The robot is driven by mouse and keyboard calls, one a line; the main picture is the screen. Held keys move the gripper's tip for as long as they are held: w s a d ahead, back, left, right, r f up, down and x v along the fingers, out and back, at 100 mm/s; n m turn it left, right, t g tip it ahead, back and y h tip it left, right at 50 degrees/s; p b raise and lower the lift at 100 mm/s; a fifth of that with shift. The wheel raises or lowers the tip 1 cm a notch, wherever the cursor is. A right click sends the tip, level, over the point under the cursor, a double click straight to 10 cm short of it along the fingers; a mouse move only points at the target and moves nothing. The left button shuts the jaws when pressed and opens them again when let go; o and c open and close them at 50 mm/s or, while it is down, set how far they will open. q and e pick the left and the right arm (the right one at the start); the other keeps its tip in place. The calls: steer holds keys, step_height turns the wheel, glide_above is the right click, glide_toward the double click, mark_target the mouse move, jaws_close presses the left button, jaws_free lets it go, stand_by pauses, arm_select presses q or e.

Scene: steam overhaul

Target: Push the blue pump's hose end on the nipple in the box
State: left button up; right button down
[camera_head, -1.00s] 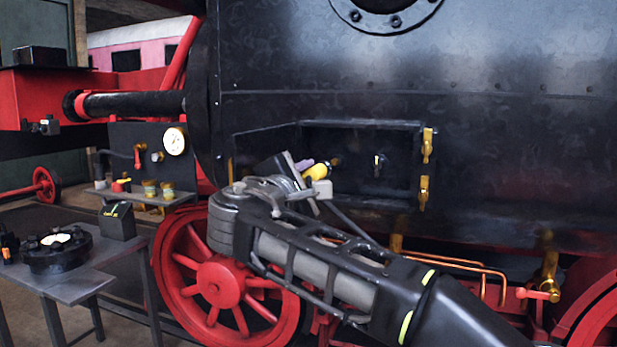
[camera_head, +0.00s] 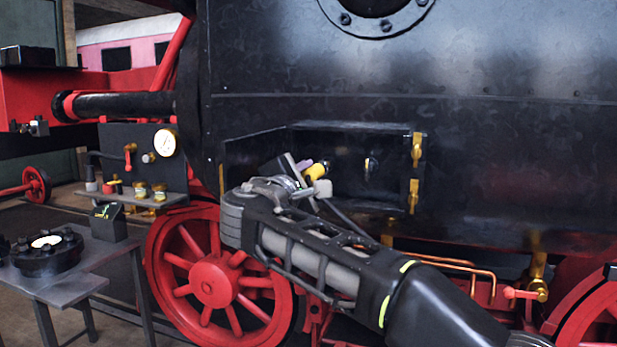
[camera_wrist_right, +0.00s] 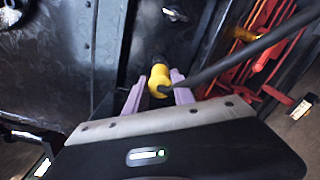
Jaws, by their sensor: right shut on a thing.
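The open box (camera_head: 352,126) is a dark recess in the black locomotive side. The nipple (camera_head: 371,164) is a small metal stub on its back wall; it also shows at the top of the right wrist view (camera_wrist_right: 174,14). My right gripper (camera_head: 306,168) is shut on the yellow hose end (camera_head: 318,171), left of the nipple and apart from it. In the right wrist view its purple fingers (camera_wrist_right: 158,92) stand on both sides of the yellow hose end (camera_wrist_right: 160,76). The black hose (camera_wrist_right: 235,62) runs from it to the upper right. I see no blue pump. My left gripper is out of view.
Brass hinges (camera_head: 416,150) line the box's right edge. A panel with a gauge (camera_head: 165,142) and a shelf of small parts stands left. A grey table (camera_head: 95,265) is at the lower left. Red wheels (camera_head: 215,282) and copper pipes (camera_head: 445,262) lie below the box.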

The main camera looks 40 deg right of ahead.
steer(key=shift+w+d, duration=0.2)
steer(key=shift+d, duration=0.1)
steer(key=shift+p+x, duration=0.35)
steer(key=shift+x, duration=0.75)
steer(key=shift+d+r, duration=0.1)
steer(key=shift+d, duration=0.2)
steer(key=c, duration=1)
jaws_free()
steer(key=shift+w, duration=0.1)
steer(key=shift+a, duration=0.2)
steer(key=b+v, duration=0.2)
steer(key=v, duration=0.5)
steer(key=shift+s+a, duration=0.2)
